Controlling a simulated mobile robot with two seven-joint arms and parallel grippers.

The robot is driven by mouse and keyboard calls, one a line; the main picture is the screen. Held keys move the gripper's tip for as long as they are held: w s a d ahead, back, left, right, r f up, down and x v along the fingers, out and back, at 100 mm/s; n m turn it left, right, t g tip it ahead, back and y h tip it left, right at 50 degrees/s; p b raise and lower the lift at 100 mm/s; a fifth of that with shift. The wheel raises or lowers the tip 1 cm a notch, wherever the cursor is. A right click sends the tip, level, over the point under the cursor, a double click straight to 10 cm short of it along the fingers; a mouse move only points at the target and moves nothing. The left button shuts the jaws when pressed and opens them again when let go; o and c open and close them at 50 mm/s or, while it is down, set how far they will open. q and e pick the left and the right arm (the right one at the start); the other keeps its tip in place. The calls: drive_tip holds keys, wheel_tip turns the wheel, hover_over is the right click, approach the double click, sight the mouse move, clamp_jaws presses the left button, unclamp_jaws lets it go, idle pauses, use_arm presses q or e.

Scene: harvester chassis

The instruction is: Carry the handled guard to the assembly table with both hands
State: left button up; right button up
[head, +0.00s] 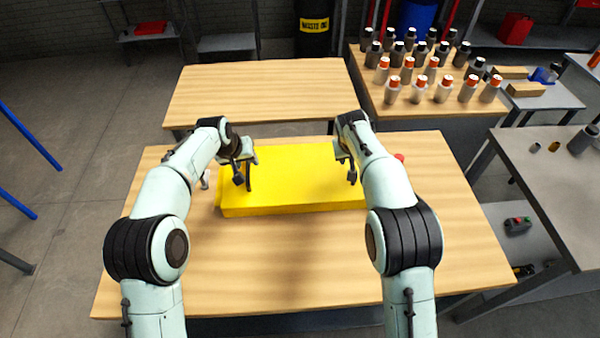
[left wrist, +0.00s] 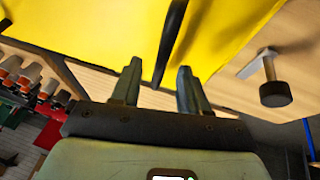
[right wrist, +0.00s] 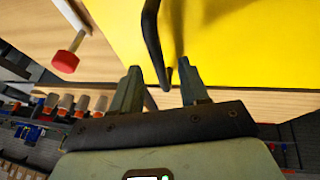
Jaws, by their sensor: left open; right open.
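The yellow guard (head: 290,185) lies flat on the near wooden table. My left gripper (head: 243,170) is at the guard's left end, open. In the left wrist view, a black handle (left wrist: 172,42) of the guard runs into the gap between its fingers (left wrist: 157,88). My right gripper (head: 346,165) is at the guard's right part, open. In the right wrist view, another black handle (right wrist: 152,42) reaches down between its fingers (right wrist: 160,88). Neither gripper is closed on a handle. My right forearm hides the guard's right end in the head view.
An empty wooden table (head: 260,90) stands behind the near table (head: 270,265). Several bottles crowd a table at the back right. A red-knobbed peg (right wrist: 66,60) and a black-knobbed peg (left wrist: 270,82) stand beside the guard's ends. A grey bench (head: 550,170) is at the right.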

sight(248, 163)
use_arm(q)
drive_tip(key=shift+x, duration=1.5)
use_arm(e)
drive_tip(key=shift+x, duration=1.55)
use_arm(q)
clamp_jaws()
use_arm(e)
clamp_jaws()
